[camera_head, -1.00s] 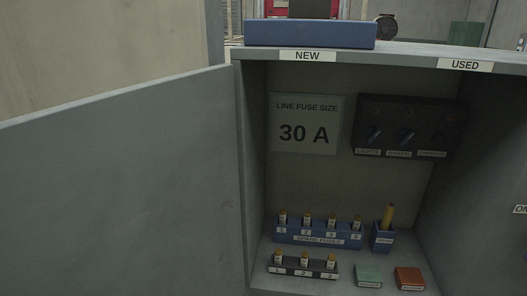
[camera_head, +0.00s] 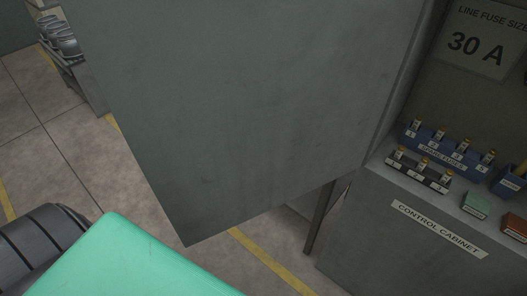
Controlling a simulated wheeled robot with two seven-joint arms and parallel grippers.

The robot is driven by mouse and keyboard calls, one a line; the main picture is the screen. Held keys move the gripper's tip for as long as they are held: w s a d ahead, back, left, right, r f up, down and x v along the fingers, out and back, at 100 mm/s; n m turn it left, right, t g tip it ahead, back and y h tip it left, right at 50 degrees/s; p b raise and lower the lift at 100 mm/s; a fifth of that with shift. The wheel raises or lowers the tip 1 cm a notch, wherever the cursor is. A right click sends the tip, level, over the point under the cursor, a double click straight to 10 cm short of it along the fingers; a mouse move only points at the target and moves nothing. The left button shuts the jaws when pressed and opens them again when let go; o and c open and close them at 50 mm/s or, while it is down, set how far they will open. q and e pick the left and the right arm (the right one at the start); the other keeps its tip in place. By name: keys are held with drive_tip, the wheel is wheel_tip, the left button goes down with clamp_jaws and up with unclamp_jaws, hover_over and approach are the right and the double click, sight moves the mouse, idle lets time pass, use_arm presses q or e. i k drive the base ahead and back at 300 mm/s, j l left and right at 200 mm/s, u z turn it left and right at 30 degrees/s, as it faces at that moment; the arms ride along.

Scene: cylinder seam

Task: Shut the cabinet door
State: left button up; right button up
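The grey cabinet door (camera_head: 240,110) stands wide open and fills the middle of the head view, its hinge side along the cabinet's left edge. The control cabinet (camera_head: 370,225) is at the right, with its inside exposed and a "CONTROL CABINET" label on its lower front. At the lower left, a green surface (camera_head: 125,265) and a dark ribbed part (camera_head: 45,245) show close to the camera, on the near side of the door's lower free corner. I cannot tell whether they belong to my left arm. Neither gripper's fingertips are visible.
Inside the cabinet are a blue spare fuse rack (camera_head: 440,150), a dark fuse block (camera_head: 418,171), a green box (camera_head: 476,205) and a red-brown box (camera_head: 512,226). A shelf with metal items (camera_head: 62,40) stands at the far left. The tiled floor (camera_head: 90,150) left of the door is clear.

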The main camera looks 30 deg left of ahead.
sight(232, 113)
drive_tip(key=k+z, duration=0.4)
drive_tip(key=k+l+z, duration=0.25)
drive_tip(key=z, duration=0.2)
drive_tip(key=j+z, duration=0.15)
drive_tip(key=j, duration=0.25)
drive_tip(key=k+j+z, duration=0.15)
drive_tip(key=j, duration=0.25)
drive_tip(key=j+z, duration=0.1)
drive_tip(key=j, duration=0.3)
drive_tip(key=k+j+z, duration=0.15)
drive_tip(key=j, duration=0.2)
drive_tip(key=k+j, duration=0.1)
drive_tip(key=j, duration=0.3)
drive_tip(key=k+j, duration=0.1)
drive_tip(key=j, duration=0.3)
drive_tip(key=k+j, duration=0.1)
drive_tip(key=j, duration=0.75)
drive_tip(key=k, duration=0.05)
